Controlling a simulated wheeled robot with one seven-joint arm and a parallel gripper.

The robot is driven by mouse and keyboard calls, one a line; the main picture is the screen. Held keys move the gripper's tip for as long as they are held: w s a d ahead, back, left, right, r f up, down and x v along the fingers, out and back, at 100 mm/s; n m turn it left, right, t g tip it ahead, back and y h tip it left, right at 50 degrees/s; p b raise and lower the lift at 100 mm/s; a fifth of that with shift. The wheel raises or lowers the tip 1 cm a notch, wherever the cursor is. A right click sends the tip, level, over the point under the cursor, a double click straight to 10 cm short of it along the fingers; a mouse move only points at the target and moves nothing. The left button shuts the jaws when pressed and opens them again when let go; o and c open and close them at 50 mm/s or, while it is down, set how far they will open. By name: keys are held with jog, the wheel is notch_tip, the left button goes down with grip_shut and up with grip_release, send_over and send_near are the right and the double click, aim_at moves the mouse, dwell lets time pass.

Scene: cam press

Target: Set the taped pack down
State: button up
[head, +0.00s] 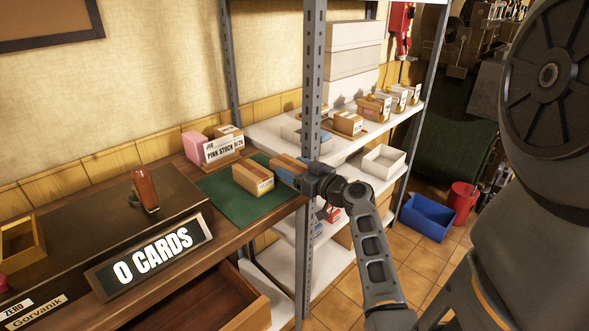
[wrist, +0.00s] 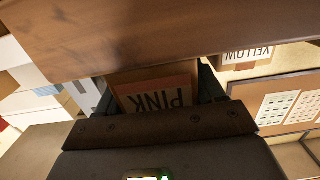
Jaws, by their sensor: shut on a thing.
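My gripper (head: 291,172) is shut on a brown cardboard pack (head: 289,162) at the right end of the desk, by the grey shelf post. In the wrist view a pack with an upside-down "PINK" label (wrist: 155,97) sits between my two dark fingers. Its far part is hidden behind a brown wooden surface. A green mat (head: 226,197) lies on the desk just left of my gripper. Another brown pack with a white label (head: 253,178) stands on the mat, close to the held one. I cannot tell whether the held pack touches the mat.
A "PINK STOCK" sign (head: 224,148) stands behind the mat with a pink block (head: 195,143). A "0 CARDS" sign (head: 151,257) and a wooden-handled tool (head: 145,187) are to the left. The metal shelf post (head: 314,80) rises beside my gripper. An open drawer (head: 215,308) juts out below.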

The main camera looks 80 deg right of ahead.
jog(key=o, duration=1.2)
jog(key=shift+s, duration=0.1)
